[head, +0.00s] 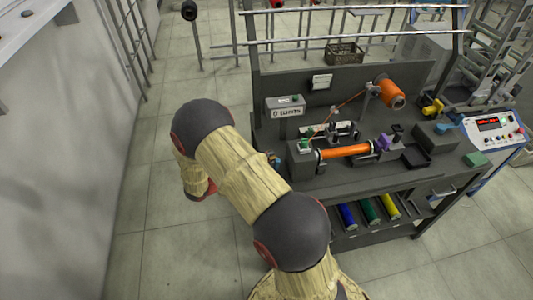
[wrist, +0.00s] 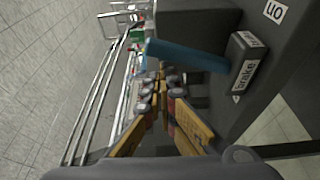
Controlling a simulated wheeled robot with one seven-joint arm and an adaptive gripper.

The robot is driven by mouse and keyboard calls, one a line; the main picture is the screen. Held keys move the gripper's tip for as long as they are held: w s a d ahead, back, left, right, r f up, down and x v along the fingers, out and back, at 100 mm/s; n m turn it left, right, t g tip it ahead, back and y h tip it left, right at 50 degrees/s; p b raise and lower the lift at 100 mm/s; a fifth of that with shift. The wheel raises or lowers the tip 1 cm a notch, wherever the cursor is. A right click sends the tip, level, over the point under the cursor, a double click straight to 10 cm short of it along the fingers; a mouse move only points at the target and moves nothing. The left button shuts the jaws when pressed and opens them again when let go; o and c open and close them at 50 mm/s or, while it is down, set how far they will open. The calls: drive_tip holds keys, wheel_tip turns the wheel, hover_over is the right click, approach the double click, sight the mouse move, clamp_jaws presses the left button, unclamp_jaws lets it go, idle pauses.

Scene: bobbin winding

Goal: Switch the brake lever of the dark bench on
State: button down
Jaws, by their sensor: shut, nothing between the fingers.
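The dark bench (head: 345,190) stands right of my arm in the head view. In the wrist view, a blue bar (wrist: 185,55), seemingly the brake lever, runs across the upper middle beside a small grey block with a brake label (wrist: 244,77). My gripper (wrist: 160,84) is shut and empty, its fingertips just below the blue bar in the picture. I cannot tell whether they touch it. A white label with dark letters (wrist: 273,12), seemingly "on", is on the dark surface at the upper right. In the head view my arm hides the gripper, and the lever is not clear.
An orange bobbin (head: 345,151) lies across the bench, with an orange spool (head: 391,94) behind it. A grey box with a label (head: 286,107) stands at the back left. Blue, green and yellow spools (head: 370,211) lie on the lower shelf. The floor left of the bench (head: 180,240) is clear.

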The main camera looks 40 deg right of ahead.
drive_tip(key=shift+s+a+f, duration=0.15)
drive_tip(key=shift+s, duration=0.2)
idle(0.4)
